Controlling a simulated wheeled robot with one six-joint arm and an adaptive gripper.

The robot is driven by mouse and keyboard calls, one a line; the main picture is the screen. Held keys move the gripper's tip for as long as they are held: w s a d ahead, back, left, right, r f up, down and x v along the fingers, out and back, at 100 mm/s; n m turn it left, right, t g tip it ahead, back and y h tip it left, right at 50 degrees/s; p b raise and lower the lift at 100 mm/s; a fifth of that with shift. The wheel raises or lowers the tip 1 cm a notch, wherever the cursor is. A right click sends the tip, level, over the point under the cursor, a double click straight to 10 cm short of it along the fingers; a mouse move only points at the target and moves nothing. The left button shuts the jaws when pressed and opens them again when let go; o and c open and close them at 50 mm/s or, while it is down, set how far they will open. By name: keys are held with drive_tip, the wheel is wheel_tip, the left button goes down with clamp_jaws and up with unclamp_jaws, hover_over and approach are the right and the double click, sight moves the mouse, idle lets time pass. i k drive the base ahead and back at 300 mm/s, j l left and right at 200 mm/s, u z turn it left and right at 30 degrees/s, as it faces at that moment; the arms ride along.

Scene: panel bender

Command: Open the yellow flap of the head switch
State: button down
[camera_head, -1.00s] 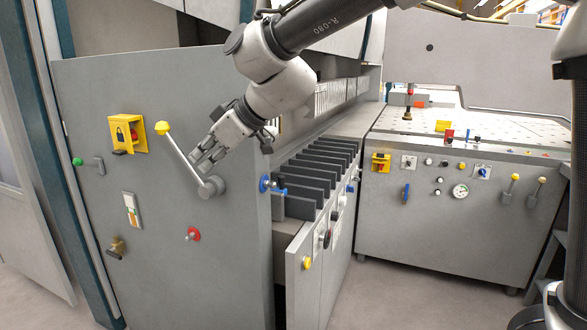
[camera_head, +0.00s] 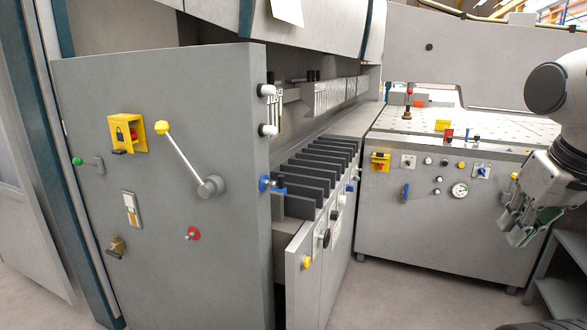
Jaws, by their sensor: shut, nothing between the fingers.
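A yellow switch box (camera_head: 119,120) with a padlock mark is on the grey side panel at the left, with a red part showing at its right side. A smaller yellow box (camera_head: 381,157) sits on the front of the far right cabinet. I cannot tell from the labels which one is the head switch, nor clearly how either flap stands. My gripper (camera_head: 517,230) is at the right edge, in front of the right cabinet's end, with its fingers pointing down left. It is shut and empty, well apart from both yellow boxes.
A lever with a yellow knob (camera_head: 162,128) sticks out beside the left box. A red knob (camera_head: 193,233) and a blue valve (camera_head: 266,184) are on or near the same panel. Yellow-topped levers and a gauge (camera_head: 460,190) are near my gripper. Floor between the cabinets is open.

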sight(122, 142)
drive_tip(key=u, duration=1.35)
drive_tip(key=i+j+u, duration=0.1)
drive_tip(key=i+j, duration=0.3)
drive_tip(key=i+j+u, duration=0.15)
drive_tip(key=i+j, duration=0.2)
drive_tip(key=i, duration=0.15)
